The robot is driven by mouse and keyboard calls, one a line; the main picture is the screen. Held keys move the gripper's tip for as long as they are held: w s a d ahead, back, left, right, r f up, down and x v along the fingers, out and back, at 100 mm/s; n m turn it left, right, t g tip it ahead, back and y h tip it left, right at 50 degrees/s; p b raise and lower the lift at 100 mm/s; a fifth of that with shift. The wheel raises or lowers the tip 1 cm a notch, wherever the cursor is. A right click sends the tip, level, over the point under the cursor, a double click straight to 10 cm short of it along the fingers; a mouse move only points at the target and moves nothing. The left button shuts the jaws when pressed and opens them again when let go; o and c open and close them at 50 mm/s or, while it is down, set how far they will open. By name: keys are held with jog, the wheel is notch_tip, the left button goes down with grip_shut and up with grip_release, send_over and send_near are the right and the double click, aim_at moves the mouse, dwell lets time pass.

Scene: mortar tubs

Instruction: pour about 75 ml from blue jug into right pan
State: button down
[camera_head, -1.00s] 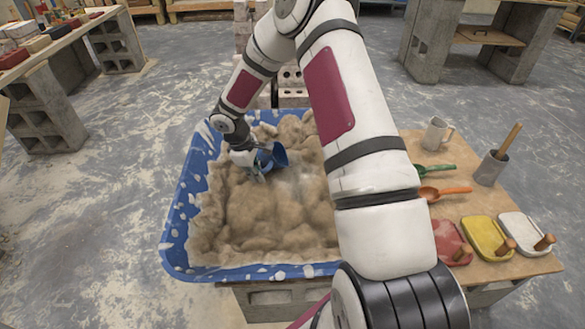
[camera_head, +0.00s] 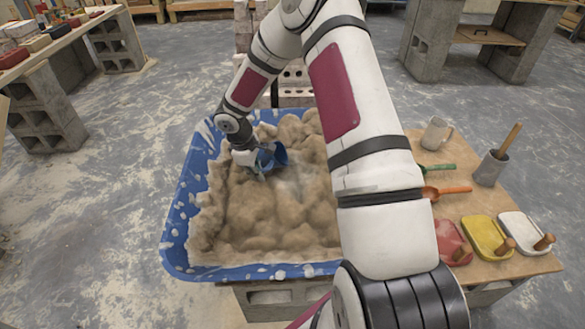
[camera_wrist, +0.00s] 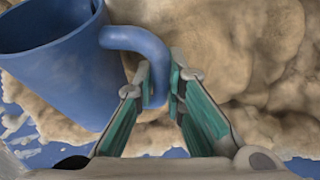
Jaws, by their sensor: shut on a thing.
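The blue jug (camera_head: 272,157) is over the sand-coloured heap in the large blue tub (camera_head: 180,225). In the wrist view the jug (camera_wrist: 60,75) fills the upper left, with its handle running between the fingers. My gripper (camera_wrist: 160,85) is shut on that handle. In the head view my gripper (camera_head: 250,160) is small and partly hidden by my wrist. The jug's mouth faces up and to the right, so it looks tilted. I cannot see what is inside it. No pan that I can identify for certain shows.
My arm crosses the middle.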

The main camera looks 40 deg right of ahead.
jog(key=shift+r+t+y, duration=0.3)
jog(key=shift+t, duration=0.2)
dwell(1.3)
jog(key=shift+w+a+f+g+h, duration=0.15)
jog(key=shift+w+f+g+h, duration=0.05)
jog(key=shift+f+g+h, duration=0.35)
jog(key=shift+d+f+g+h+b, duration=0.2)
jog(key=shift+f+g+h+b, duration=0.4)
jog(key=shift+g+h+b, duration=0.2)
jog(key=shift+s+d, duration=0.1)
jog(key=shift+f+g+h+b, duration=0.45)
jog(key=shift+g+b, duration=0.2)
jog(key=shift+g, duration=0.2)
dwell(0.6)
